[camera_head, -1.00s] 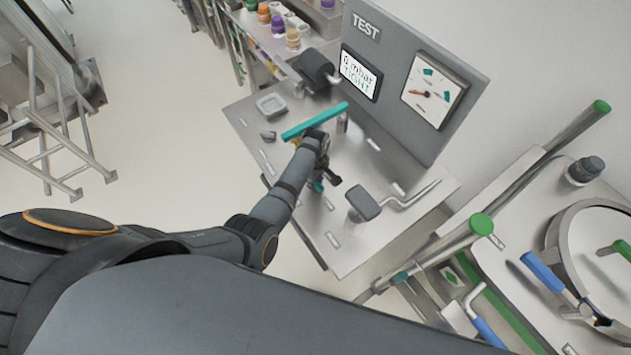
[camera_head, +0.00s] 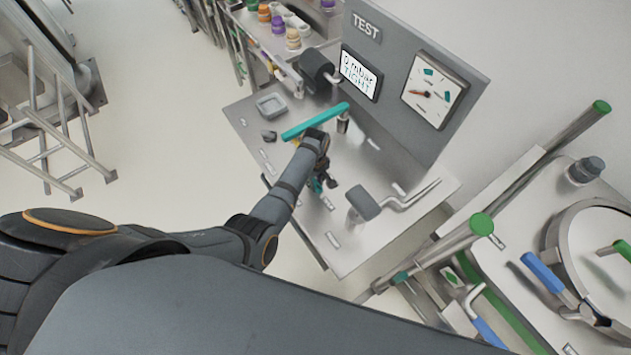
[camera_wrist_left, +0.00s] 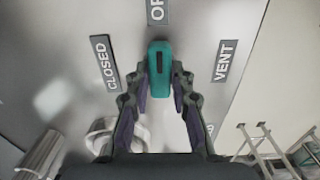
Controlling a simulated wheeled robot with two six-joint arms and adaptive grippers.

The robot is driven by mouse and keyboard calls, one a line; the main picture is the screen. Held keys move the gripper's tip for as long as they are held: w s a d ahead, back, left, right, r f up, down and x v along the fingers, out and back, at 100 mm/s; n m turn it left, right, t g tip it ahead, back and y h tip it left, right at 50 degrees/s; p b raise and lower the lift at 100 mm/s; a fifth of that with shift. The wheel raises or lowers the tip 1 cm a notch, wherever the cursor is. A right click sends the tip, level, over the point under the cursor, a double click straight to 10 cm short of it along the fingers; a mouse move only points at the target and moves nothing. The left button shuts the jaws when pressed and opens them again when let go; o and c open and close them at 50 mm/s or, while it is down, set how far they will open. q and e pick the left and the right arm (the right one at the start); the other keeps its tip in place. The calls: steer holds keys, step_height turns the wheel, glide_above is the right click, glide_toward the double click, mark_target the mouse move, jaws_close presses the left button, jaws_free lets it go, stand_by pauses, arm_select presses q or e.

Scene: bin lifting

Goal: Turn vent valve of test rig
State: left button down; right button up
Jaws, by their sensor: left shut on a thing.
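The test rig is a steel bench (camera_head: 385,235) with a grey upright panel (camera_head: 400,45) marked TEST. In the left wrist view a teal valve handle (camera_wrist_left: 159,70) stands between the two dark fingers of my left gripper (camera_wrist_left: 160,95). The gripper is shut on it. The handle lies toward a partly cut-off label starting "OP" (camera_wrist_left: 156,10), between the CLOSED label (camera_wrist_left: 105,62) and the VENT label (camera_wrist_left: 224,60). In the head view my left gripper (camera_head: 322,178) is low over the bench, mostly hidden by its wrist. My right gripper is not in view.
A long teal bar (camera_head: 315,120) lies just behind my left wrist. The display (camera_head: 360,72) reads "0 mbar TIGHT", beside a dial gauge (camera_head: 434,90).

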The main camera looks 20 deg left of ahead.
mark_target(315, 182)
arm_select(q)
steer(key=c, duration=1.4)
jaws_free()
steer(key=shift+w+a+r, duration=0.1)
steer(key=shift+w+r, duration=0.15)
steer(key=shift+o, duration=1.1)
steer(key=shift+s+f, duration=0.15)
step_height(315, 182, up, 12)
